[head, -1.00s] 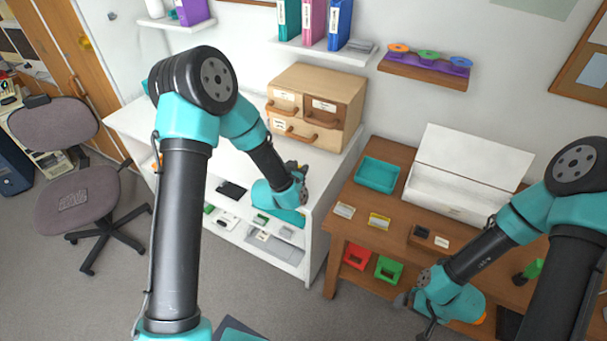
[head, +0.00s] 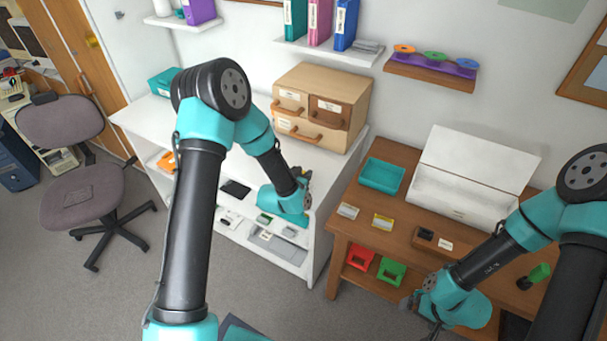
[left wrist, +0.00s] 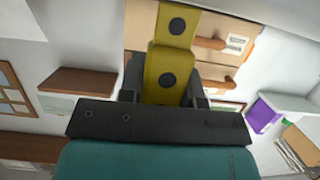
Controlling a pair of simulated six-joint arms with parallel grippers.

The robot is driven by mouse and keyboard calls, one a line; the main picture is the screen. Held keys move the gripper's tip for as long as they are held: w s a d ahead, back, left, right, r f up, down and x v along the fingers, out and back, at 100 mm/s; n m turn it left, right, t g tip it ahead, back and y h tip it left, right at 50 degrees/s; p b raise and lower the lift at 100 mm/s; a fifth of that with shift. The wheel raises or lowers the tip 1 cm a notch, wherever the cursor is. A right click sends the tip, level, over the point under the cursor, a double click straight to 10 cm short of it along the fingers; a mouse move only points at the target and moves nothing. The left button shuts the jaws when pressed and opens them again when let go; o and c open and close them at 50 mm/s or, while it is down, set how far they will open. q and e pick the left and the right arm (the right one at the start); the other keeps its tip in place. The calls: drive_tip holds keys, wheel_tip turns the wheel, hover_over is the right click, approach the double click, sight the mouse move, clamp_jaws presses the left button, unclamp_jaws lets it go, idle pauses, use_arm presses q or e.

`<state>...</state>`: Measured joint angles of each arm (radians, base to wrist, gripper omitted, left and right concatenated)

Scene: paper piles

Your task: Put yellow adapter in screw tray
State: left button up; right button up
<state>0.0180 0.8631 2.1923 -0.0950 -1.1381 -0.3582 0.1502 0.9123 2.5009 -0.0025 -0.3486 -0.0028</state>
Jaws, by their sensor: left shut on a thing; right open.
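My left gripper (head: 304,178) is shut on the yellow adapter (left wrist: 168,72), a yellow piece with dark round spots, held between the dark fingers in the left wrist view. In the head view this gripper is over the right part of the white shelf unit, in front of the wooden drawer box, and the adapter cannot be made out there. My right gripper (head: 412,302) is open at the front of the brown table. A teal open tray (head: 382,175) lies on that table; I cannot tell whether it is the screw tray, as small labels are unreadable.
The wooden drawer box (head: 322,105) stands on the white unit (head: 140,120). A white open box (head: 460,195), small labelled pieces and a green-topped object (head: 540,272) are on the brown table. Red (head: 360,257) and green (head: 391,271) bins are below its top.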

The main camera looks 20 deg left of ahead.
use_arm(q)
drive_tip(key=shift+f, duration=0.1)
drive_tip(key=o, duration=0.9)
drive_tip(key=shift+s, duration=0.2)
drive_tip(key=v, duration=1.1)
drive_tip(key=shift+s+r, duration=0.3)
